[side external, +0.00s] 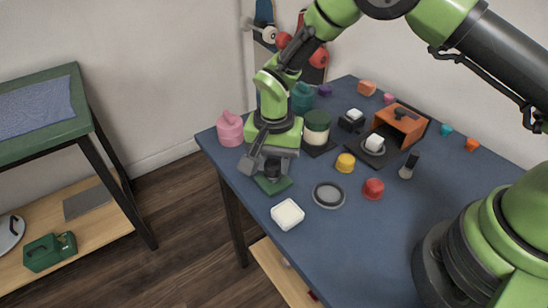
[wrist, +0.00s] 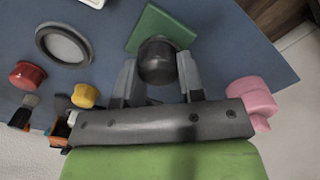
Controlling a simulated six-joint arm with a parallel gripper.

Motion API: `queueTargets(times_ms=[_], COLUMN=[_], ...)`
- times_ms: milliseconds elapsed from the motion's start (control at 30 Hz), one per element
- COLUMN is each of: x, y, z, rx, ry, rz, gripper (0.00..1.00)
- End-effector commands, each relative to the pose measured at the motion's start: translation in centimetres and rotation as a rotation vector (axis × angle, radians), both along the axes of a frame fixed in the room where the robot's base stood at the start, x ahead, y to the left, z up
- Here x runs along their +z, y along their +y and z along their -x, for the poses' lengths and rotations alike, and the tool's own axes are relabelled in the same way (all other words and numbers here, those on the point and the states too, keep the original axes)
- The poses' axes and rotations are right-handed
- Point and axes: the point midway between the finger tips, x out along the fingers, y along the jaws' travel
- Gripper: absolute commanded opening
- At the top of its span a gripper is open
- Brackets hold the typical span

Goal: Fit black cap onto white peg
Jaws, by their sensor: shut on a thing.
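My gripper (side external: 270,166) is near the table's left corner, pointing down. Its fingers are shut on a black cap (side external: 272,173), one on each side. In the wrist view the round dark cap (wrist: 158,60) sits between the fingertips (wrist: 158,78). A green square plate (side external: 272,185) is directly below the cap; it also shows in the wrist view (wrist: 172,22). I cannot tell whether the cap touches the plate or anything on it. No white peg can be made out clearly; anything under the cap is hidden.
A pink container (side external: 230,130) stands close beside my gripper. A white block (side external: 287,214), a grey-rimmed disc (side external: 328,195), a yellow piece (side external: 345,162) and a red piece (side external: 373,188) lie nearby. A dark green and cream jar (side external: 317,128) stands behind.

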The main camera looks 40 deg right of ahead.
Motion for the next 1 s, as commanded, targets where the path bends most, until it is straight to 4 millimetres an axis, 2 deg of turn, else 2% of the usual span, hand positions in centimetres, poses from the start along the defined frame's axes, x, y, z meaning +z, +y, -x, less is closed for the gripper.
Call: queueTargets(times_ms=[433,467,500,767,1000], x=[-0.9,-0.9,-0.9,-0.8,0.8], y=[0.0,0.0,0.0,0.0,0.0], z=[0.0,0.0,0.0,0.0,0.0], rx=[-0.001,-0.001,-0.001,-0.001,0.0], ry=[0.001,0.0,0.0,0.0,-0.001], rz=[-0.001,0.0,0.0,0.0,-0.001], gripper=[0.14,0.4,0.46,0.46,0.46])
